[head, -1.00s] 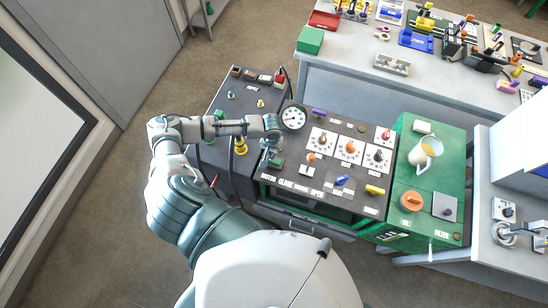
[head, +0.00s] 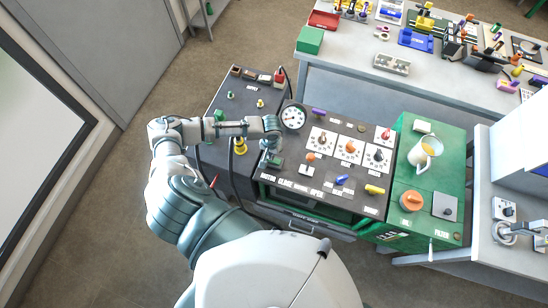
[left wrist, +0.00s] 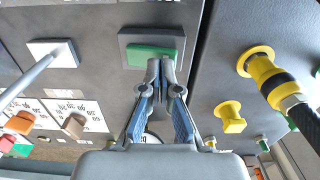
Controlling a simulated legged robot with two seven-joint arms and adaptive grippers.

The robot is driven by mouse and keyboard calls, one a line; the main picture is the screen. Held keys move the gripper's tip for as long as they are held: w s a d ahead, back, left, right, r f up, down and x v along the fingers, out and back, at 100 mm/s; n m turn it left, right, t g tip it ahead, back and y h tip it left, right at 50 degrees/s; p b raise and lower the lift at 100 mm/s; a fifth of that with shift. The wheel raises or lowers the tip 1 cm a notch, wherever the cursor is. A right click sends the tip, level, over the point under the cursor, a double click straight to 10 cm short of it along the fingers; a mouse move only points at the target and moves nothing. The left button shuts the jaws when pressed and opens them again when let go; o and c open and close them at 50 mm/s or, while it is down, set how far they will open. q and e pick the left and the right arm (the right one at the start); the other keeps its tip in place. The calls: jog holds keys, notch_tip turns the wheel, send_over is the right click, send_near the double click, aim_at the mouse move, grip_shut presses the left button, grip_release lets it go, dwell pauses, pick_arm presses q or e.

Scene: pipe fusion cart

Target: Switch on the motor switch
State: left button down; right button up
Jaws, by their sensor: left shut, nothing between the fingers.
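The motor switch (head: 276,162) is a green rocker in a dark housing on the cart's dark control panel, beside the label MOTOR. It also shows in the left wrist view as a green rocker (left wrist: 148,56), upper middle. My left gripper (head: 270,148) points down over this end of the panel. In the left wrist view the left gripper (left wrist: 161,66) is shut and empty, its tips overlapping the rocker's lower right edge. I cannot tell whether they touch it. The tips hide a little of the rocker. My right gripper is not in view.
A toggle switch with a white plate (left wrist: 52,50) sits left of the rocker. A yellow hose fitting (left wrist: 262,68) and yellow knob (left wrist: 230,118) are to its right. A dial gauge (head: 293,118) and rotary knobs share the panel. A jug (head: 424,152) stands on the green cabinet.

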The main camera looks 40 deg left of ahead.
pick_arm(q)
jog(key=shift+f, duration=0.1)
jog(key=shift+a+f, duration=0.35)
jog(key=shift+a, duration=0.2)
jog(key=shift+a+f, duration=0.1)
jog(key=shift+f, duration=0.15)
jog(key=shift+d, duration=0.45)
jog(key=shift+d+f, duration=0.15)
jog(key=shift+a+r, duration=0.35)
notch_tip(320, 180, up, 3)
jog(key=p, duration=0.4)
jog(key=shift+r, duration=0.15)
jog(key=shift+r+p, duration=0.4)
jog(key=shift+d+r, duration=0.2)
jog(key=shift+r, duration=0.4)
jog(key=shift+a+r, duration=0.1)
jog(key=shift+r, duration=0.4)
jog(key=shift+a, duration=0.1)
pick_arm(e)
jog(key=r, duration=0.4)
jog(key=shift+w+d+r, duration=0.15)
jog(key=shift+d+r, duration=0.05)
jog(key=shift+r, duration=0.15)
